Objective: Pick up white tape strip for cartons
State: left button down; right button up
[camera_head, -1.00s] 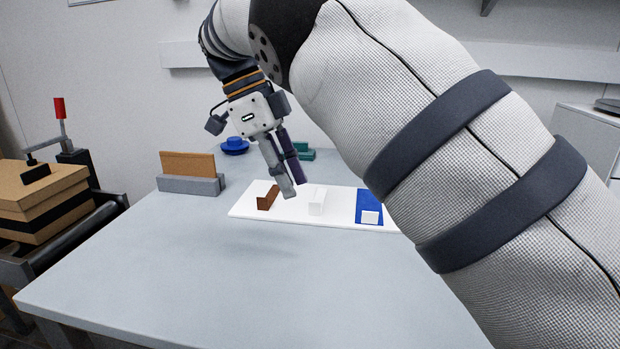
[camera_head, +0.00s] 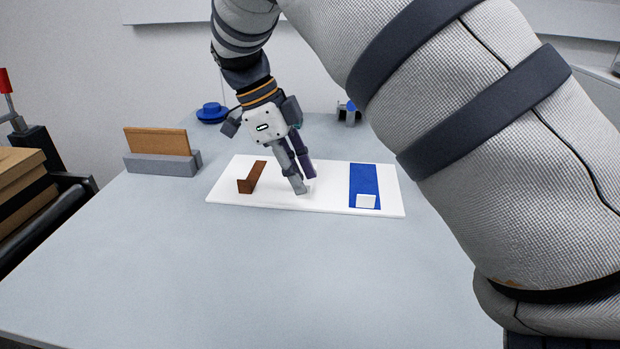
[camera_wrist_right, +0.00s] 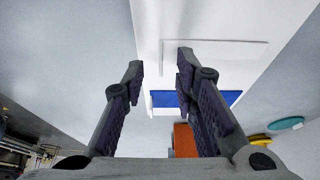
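The white tape strip (camera_wrist_right: 222,52) lies on the white board (camera_head: 230,190), white on white, so only its faint outline shows in the right wrist view. In the head view only a small white bit of it (camera_head: 309,185) shows beside my right fingertips. My right gripper (camera_head: 300,184) points down at the strip's place, between a brown strip (camera_head: 250,178) and a blue strip (camera_head: 364,180). Its two fingers (camera_wrist_right: 160,68) are apart with nothing held between them. Contact with the strip cannot be told. My left gripper is not in view.
A brown card in a grey holder (camera_head: 162,164) stands left of the board. A blue round object (camera_head: 212,112) is at the back. Beyond the blue strip, the wrist view shows an orange object (camera_wrist_right: 184,140) and a teal disc (camera_wrist_right: 286,123). The front table is clear.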

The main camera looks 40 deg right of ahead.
jog(key=shift+x, duration=0.75)
grip_shut()
